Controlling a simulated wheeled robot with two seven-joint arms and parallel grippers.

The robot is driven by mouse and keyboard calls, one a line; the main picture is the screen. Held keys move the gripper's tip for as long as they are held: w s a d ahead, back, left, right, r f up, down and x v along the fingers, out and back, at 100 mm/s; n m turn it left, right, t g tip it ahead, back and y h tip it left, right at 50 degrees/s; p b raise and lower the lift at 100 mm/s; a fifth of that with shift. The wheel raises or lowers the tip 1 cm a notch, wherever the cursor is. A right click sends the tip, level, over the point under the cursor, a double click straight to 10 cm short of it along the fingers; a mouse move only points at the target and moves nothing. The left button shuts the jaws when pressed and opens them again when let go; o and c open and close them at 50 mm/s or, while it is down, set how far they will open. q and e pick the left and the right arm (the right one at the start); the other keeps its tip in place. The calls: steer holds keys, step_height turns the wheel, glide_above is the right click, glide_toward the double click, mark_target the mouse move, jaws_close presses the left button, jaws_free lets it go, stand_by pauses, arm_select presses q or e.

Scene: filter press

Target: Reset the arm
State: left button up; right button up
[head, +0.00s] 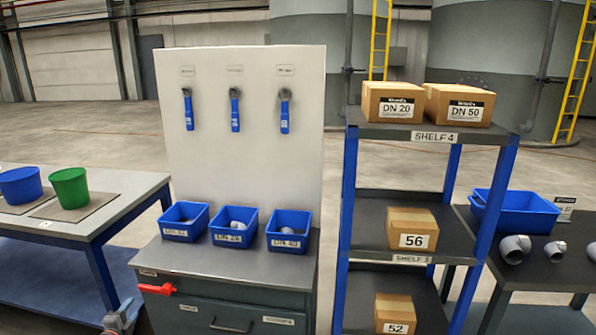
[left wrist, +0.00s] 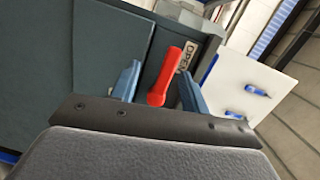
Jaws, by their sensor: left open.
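My left gripper (head: 122,318) is at the lower left of the head view, just left of the grey cabinet (head: 218,308) and below its red lever (head: 156,289). In the left wrist view its two blue fingers (left wrist: 160,90) are spread apart with nothing gripped. The red lever (left wrist: 166,74) shows between and beyond them, beside a label reading OPEN (left wrist: 185,58). How far the fingertips are from the lever is hard to tell. In the head view they look apart. My right gripper is not in view.
Three blue bins (head: 182,221) stand on the cabinet top below a white panel (head: 240,140) with several blue-handled valves. A table (head: 124,192) with a blue and a green bucket is at left. A shelf rack (head: 385,180) with boxes is at right. Open floor lies behind.

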arm_select(q)
steer(key=s+d+r+n+g+h+p, duration=0.1)
steer(key=s+d+r+n+g+p, duration=0.2)
steer(key=s+d, duration=1.05)
steer(key=s+d+r+n+g+p, duration=0.25)
steer(key=s+d+n+g, duration=0.35)
steer(key=s+d, duration=0.75)
steer(key=s+d+r+n+g+h+p, duration=0.1)
steer(key=s+d+r+n+g+p, duration=0.2)
steer(key=s+d, duration=1.05)
steer(key=s+d+f+n+g+h+p, duration=0.1)
steer(key=s+d+g, duration=0.1)
steer(key=s+d, duration=0.4)
steer(key=shift+s+d+f+n+g, duration=0.25)
steer(key=shift+s+d+n+g, duration=0.1)
steer(key=shift+d+g, duration=0.1)
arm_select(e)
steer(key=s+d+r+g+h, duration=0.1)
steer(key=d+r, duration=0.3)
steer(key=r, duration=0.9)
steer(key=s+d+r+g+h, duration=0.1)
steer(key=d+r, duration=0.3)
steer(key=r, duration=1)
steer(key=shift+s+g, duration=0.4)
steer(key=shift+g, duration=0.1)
